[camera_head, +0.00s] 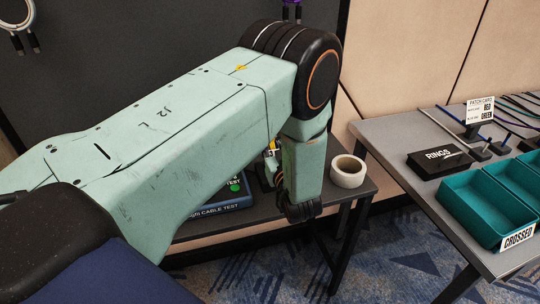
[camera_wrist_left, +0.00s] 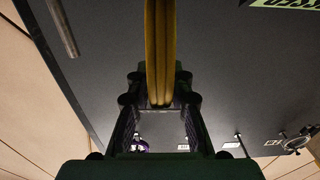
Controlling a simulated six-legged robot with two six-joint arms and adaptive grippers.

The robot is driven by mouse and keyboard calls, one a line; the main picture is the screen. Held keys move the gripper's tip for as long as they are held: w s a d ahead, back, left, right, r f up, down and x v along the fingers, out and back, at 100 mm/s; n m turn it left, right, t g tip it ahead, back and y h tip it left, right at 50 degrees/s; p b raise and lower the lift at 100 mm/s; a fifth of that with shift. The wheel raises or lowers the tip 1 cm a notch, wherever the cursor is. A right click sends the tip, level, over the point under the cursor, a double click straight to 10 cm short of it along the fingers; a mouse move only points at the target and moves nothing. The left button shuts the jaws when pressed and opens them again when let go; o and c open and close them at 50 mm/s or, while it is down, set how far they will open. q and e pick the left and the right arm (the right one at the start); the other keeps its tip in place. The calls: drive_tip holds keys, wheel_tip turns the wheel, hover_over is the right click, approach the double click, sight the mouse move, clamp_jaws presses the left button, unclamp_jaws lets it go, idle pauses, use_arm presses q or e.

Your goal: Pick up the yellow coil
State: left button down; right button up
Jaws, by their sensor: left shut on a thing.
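The yellow coil (camera_wrist_left: 160,50) shows in the left wrist view as a band of several strands running from the top edge down between the fingers. My left gripper (camera_wrist_left: 158,88) is shut on it, with a dark finger on each side. The rest of the coil is out of that frame. In the head view my left arm crosses from the left and bends down above the table, and its links hide most of the gripper. A small yellow patch shows beside the arm there, but I cannot tell what it is. My right gripper is in neither view.
A roll of tape (camera_head: 348,171) and a cable tester (camera_head: 222,200) are on the grey table near my arm. A second table at right holds teal bins (camera_head: 482,208) and a black RINGS box (camera_head: 439,158). A white coil (camera_head: 16,14) hangs on the dark wall panel (camera_head: 110,60).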

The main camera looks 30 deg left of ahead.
use_arm(q)
wheel_tip(320, 180, up, 9)
drive_tip(key=shift+p, duration=0.9)
drive_tip(key=shift+r, duration=0.5)
idle(0.4)
